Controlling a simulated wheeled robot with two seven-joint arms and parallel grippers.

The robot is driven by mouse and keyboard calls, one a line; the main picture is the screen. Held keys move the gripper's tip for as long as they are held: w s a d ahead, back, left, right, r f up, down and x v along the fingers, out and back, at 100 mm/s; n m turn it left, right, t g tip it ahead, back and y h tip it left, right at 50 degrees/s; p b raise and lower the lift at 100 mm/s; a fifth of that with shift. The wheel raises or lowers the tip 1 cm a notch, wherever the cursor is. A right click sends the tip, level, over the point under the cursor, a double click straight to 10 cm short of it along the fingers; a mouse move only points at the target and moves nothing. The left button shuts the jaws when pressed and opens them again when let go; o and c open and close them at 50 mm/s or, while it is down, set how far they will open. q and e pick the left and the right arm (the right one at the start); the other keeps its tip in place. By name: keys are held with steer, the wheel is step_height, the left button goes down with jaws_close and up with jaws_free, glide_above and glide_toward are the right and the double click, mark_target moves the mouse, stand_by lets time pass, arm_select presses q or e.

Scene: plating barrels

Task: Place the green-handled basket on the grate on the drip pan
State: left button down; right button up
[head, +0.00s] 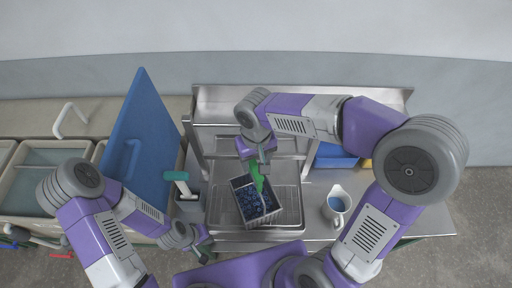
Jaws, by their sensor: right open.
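The basket (239,187) is a small grey box with dark blue pieces inside and an upright green handle (257,177). It appears to rest, turned slightly, on the grate (286,196) of the metal drip pan (256,235). My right gripper (264,165) is open, pointing down at the top of the green handle; whether it touches the handle is unclear. My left gripper (204,250) is low at the pan's front left corner, apart from the basket. Its fingers are too small to tell open from shut.
A white jug (337,205) stands right of the pan. A holder with a green-topped tool (178,177) stands to its left. A blue lid (142,140) stands raised over the tanks (50,158) at left. A blue bin (335,156) sits behind my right arm.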

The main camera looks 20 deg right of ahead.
arm_select(q)
steer(key=shift+r, duration=0.2)
arm_select(e)
step_height(320, 180, up, 6)
steer(key=shift+r, duration=0.2)
arm_select(q)
steer(key=shift+s, duration=0.1)
